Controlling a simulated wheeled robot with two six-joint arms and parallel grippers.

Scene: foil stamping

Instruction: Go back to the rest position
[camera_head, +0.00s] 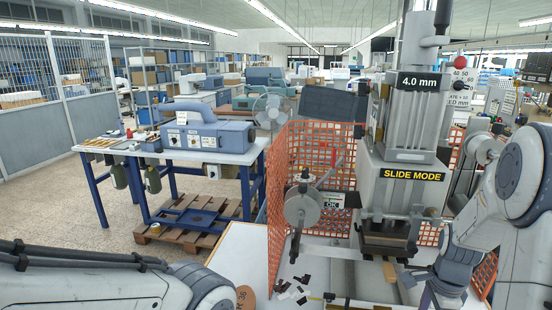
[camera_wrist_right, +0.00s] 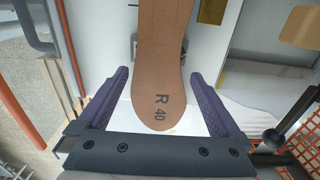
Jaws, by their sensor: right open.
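A brown insole marked "R 40" (camera_wrist_right: 158,80) lies between the spread purple fingers of my right gripper (camera_wrist_right: 160,75) in the right wrist view. The fingers stand apart on either side of its heel end, with gaps showing. In the head view my right gripper (camera_head: 438,296) is low at the right, in front of the stamping press (camera_head: 400,185), and is partly cut off. A brown lettered piece (camera_head: 245,298) shows at the bottom edge; I cannot tell whether it is the same insole. My left arm crosses the lower left; its gripper is out of frame.
An orange mesh guard (camera_head: 300,150) surrounds the press, close to my right arm. Small dark scraps (camera_head: 290,288) lie on the white table (camera_head: 240,250). A blue-legged bench (camera_head: 225,157) with a blue-grey machine (camera_head: 207,133) stands behind at left. Open floor lies left of it.

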